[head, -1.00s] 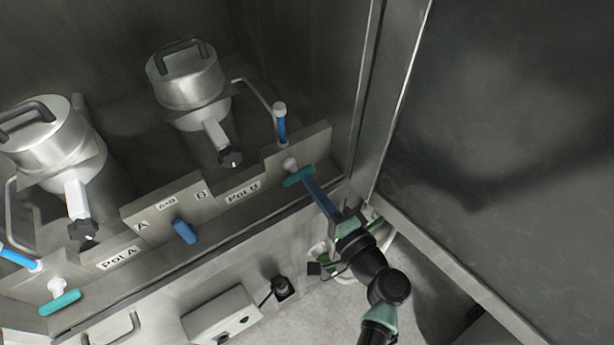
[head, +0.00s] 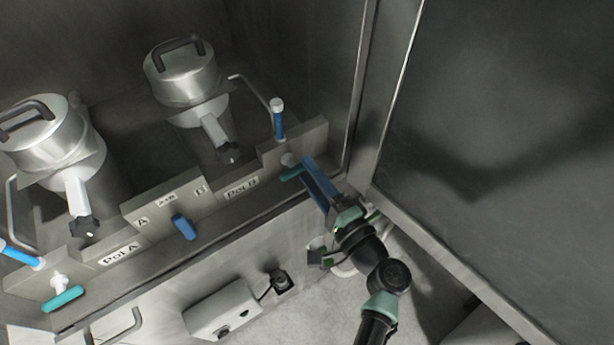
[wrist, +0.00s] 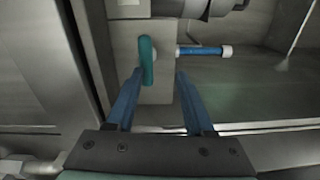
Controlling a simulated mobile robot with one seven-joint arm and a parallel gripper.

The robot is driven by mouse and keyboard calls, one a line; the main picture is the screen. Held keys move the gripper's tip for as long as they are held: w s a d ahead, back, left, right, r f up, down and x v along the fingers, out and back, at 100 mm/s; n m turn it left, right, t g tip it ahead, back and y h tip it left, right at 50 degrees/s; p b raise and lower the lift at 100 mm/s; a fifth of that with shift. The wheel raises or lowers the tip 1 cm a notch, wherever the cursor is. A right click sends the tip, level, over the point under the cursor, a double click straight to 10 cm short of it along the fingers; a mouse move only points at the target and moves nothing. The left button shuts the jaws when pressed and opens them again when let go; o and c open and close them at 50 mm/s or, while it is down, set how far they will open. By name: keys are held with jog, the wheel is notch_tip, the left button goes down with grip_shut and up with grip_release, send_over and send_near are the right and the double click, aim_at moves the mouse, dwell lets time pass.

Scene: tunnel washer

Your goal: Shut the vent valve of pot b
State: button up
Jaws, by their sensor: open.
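At the Pot B panel (head: 318,134) in the head view, a teal valve handle (head: 291,173) sits on a pale round stem, partly hidden by my gripper. No label reads "vent", so I cannot tell which is the vent valve. My gripper (head: 305,169) is open, with blue fingers beside the teal handle. In the wrist view the teal handle (wrist: 147,60) is upright between the finger lines, nearer the left fingertip; contact is unclear.
Pot B (head: 183,76) and Pot A (head: 50,135) stand behind the panel. A blue handle (head: 184,227) is on the middle panel between A and B. Pot A's teal handle (head: 63,299) is far left. A metal post and wall (head: 362,100) stand close right of my gripper.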

jog(key=shift+o, duration=0.7)
jog(key=shift+s+a+f+g, duration=0.15)
jog(key=shift+s+a+f, duration=0.15)
jog(key=shift+f, duration=0.2)
jog(key=shift+s+a+f+g, duration=0.15)
jog(key=shift+s+f, duration=0.15)
jog(key=shift+f, duration=0.2)
jog(key=v, duration=0.6)
jog(key=shift+w, duration=0.1)
jog(key=shift+d+r, duration=0.1)
